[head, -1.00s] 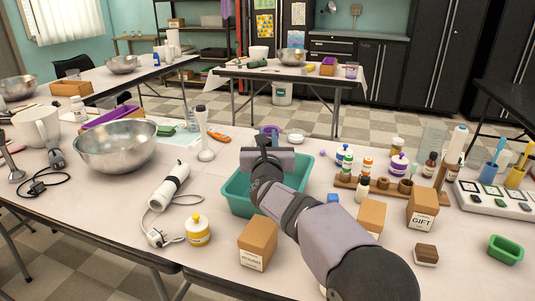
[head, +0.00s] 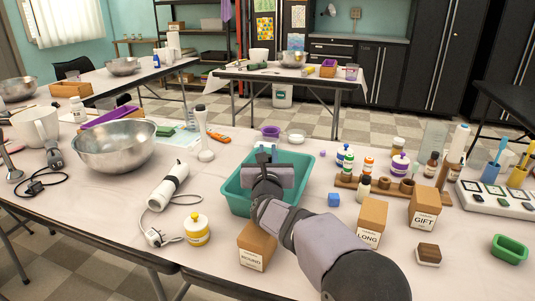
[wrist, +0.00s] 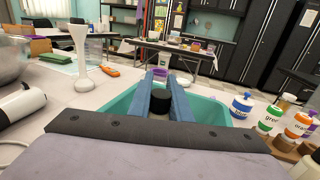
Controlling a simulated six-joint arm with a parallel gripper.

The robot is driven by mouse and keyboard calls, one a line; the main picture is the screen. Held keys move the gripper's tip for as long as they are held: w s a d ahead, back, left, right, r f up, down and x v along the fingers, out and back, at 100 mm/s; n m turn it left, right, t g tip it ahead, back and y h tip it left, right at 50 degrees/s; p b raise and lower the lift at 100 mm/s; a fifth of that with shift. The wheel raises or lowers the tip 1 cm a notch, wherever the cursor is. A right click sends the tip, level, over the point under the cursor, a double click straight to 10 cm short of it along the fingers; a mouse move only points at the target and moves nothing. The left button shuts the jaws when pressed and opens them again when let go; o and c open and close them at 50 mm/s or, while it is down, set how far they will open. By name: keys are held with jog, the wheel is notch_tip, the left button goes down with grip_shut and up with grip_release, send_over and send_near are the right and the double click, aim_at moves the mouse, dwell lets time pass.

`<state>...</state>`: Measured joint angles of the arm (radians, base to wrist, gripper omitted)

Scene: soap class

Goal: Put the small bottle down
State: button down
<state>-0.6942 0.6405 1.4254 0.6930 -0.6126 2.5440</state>
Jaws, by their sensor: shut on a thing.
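My gripper (head: 264,154) is over the teal tub (head: 236,206), pointing away from the head camera. In the wrist view its two blue fingers (wrist: 160,98) are shut on a small dark-capped thing (wrist: 160,102), which I take to be the small bottle. Only its black top shows between the fingers; its body is hidden. In the head view the gripper hides it. The tub's walls show on both sides of the fingers in the wrist view. I cannot tell whether the bottle touches the tub's floor.
A wooden rack (head: 432,196) with several bottles stands right of the tub. Cardboard boxes (head: 257,245) stand in front of the tub and to its right (head: 372,217). A yellow jar (head: 197,230) and a white hand blender (head: 167,187) lie left. A purple bowl (head: 270,131) is behind.

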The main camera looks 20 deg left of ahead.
jog(key=shift+f, duration=0.1)
jog(key=c, duration=1.6)
grip_release()
jog(key=shift+c, duration=0.2)
jog(key=v, duration=1.2)
jog(key=shift+r+b, duration=0.35)
jog(key=shift+r, duration=0.05)
